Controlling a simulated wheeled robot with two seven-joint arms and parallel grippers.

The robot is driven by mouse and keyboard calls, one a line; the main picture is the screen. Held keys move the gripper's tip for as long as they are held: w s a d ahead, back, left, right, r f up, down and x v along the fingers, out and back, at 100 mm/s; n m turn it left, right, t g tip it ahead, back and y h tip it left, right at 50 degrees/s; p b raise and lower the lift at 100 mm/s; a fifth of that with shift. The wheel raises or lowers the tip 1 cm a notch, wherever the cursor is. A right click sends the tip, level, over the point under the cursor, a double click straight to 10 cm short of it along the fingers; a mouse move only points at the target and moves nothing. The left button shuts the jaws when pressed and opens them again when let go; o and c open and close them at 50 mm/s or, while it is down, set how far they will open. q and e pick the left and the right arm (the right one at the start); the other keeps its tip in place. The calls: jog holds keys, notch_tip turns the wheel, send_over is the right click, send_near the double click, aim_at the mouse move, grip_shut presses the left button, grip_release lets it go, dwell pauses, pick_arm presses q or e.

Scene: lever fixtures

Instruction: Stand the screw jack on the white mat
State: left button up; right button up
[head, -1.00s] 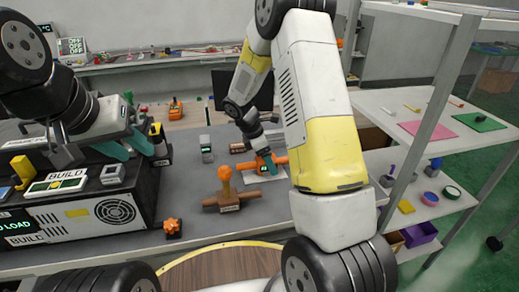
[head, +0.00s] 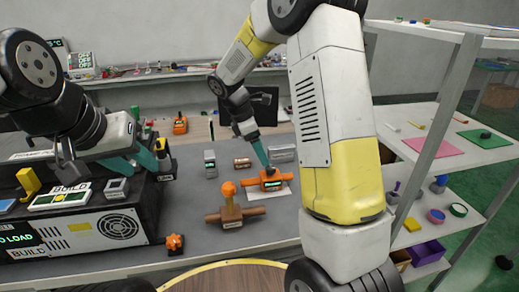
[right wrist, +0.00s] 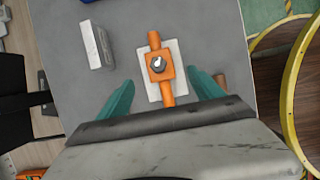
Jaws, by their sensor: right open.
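The screw jack, an orange block with a crossbar and a grey knob on top (head: 270,183), stands upright on the white mat (head: 257,206). The right wrist view looks down on the jack (right wrist: 160,67) with the mat (right wrist: 179,51) showing around it. My right gripper (head: 267,166) is just above the jack; its teal fingers (right wrist: 163,95) are spread on both sides, open and not closed on it. My left gripper (head: 136,161) is open and empty over the black console at left.
An orange ball-topped fixture with a brown bar (head: 229,205) stands in front of the mat. A small orange knob (head: 174,243) sits near the front edge. The black console (head: 120,227) fills the left side.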

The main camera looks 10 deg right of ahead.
jog(key=s+r+m+t+y, duration=0.3)
jog(key=s+r+m, duration=0.4)
jog(key=s, duration=0.5)
jog(key=s+r+m+t+y, duration=0.3)
jog(key=s+r+m, duration=0.5)
jog(key=s+m, duration=0.2)
jog(key=shift+s+d+m+y, duration=0.3)
jog(key=shift+s, duration=0.65)
